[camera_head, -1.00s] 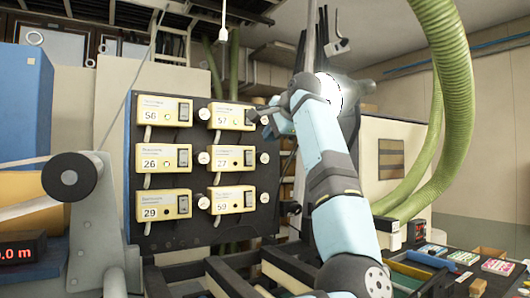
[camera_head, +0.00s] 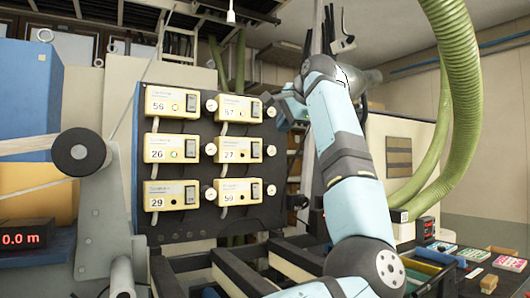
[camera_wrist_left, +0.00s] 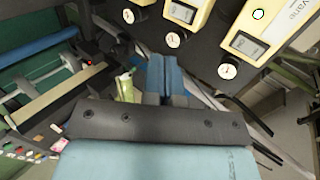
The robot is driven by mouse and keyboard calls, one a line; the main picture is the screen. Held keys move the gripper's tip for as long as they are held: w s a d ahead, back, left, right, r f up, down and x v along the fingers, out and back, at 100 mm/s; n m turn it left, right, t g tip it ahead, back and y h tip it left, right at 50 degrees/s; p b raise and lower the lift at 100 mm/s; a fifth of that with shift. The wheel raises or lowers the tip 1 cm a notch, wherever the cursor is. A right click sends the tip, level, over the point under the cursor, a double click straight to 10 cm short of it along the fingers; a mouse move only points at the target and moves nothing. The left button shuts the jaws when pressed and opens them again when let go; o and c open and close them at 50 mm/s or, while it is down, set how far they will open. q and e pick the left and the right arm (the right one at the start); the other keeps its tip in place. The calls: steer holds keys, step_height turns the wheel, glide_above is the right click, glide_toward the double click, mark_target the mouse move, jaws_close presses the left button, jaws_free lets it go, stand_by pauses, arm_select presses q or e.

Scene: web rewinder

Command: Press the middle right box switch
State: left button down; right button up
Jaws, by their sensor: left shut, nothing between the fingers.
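The middle right box (camera_head: 238,150), labelled 27, is a pale yellow box on the dark panel (camera_head: 206,219). Its dark rocker switch (camera_head: 256,150) is at its right end and unobstructed. My left gripper (camera_head: 271,101) is at the panel's upper right, beside the switch end of the top right box (camera_head: 236,108), labelled 57. It is up and right of the box 27 switch. In the left wrist view its blue fingers (camera_wrist_left: 166,76) are together and empty. Yellow boxes with switches show above them there, but I cannot tell which box is which. My right gripper is out of view.
Boxes 56 (camera_head: 172,103), 26 (camera_head: 170,148) and 29 (camera_head: 170,195) form the left column, and 59 (camera_head: 235,191) is below 27. Round white knobs sit beside the boxes. A grey roller arm (camera_head: 98,205) stands at left, and green hoses (camera_head: 458,120) hang at right.

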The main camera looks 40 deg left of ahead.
arm_select(q)
steer(key=shift+a, duration=0.1)
steer(key=p, duration=0.3)
glide_toward(257, 155)
steer(key=x, duration=0.6)
steer(key=shift+a+f, duration=0.25)
steer(key=shift+a, duration=0.2)
steer(key=shift+w+f, duration=0.1)
